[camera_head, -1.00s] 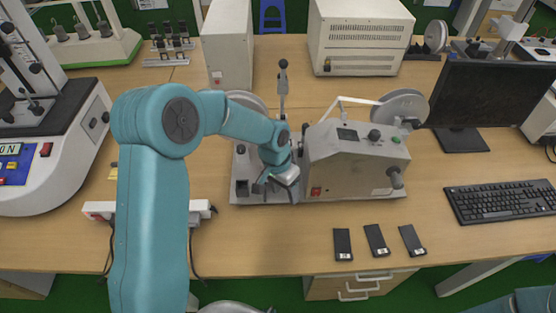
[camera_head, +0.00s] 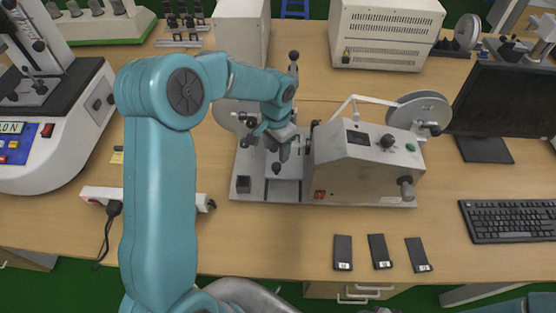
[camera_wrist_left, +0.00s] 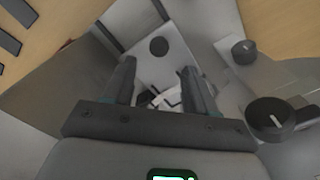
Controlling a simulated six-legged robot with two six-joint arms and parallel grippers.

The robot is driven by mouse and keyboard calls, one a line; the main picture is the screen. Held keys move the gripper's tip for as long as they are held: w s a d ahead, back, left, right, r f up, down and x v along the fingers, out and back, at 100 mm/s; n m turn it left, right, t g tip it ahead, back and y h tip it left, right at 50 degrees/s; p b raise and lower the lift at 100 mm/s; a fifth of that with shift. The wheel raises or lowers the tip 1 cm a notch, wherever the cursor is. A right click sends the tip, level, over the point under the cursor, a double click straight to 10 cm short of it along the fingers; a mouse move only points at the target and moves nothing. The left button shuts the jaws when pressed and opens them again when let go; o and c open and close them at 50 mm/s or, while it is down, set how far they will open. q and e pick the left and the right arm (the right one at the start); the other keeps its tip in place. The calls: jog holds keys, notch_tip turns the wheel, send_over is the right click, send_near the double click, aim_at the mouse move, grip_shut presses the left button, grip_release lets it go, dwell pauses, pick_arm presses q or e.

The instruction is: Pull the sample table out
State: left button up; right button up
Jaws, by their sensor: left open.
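The sample table is a light metal plate with a black knob (camera_head: 277,168), in the left half of the grey testing machine (camera_head: 365,165). In the left wrist view, the pale plate (camera_wrist_left: 165,68) with its round black knob (camera_wrist_left: 158,46) lies beyond and between my fingers. My left gripper (camera_head: 282,152) hangs over the back part of the plate, pointing down. In the left wrist view, my left gripper (camera_wrist_left: 157,72) has its two dark fingers apart with nothing between them; the knob appears apart from both. My right gripper is not in view.
Three dark sample strips (camera_head: 380,251) lie in front. A white power strip (camera_head: 105,196) is at left, a keyboard (camera_head: 510,221) at right.

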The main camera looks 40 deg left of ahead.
aim_at(276, 165)
pick_arm(q)
notch_tip(276, 165, down, 7)
jog(key=shift+s+d+r+p, duration=0.1)
jog(key=shift+p, duration=0.2)
jog(key=shift+f, duration=0.25)
jog(key=shift+s+r, duration=0.15)
jog(key=shift+c, duration=0.3)
grip_shut()
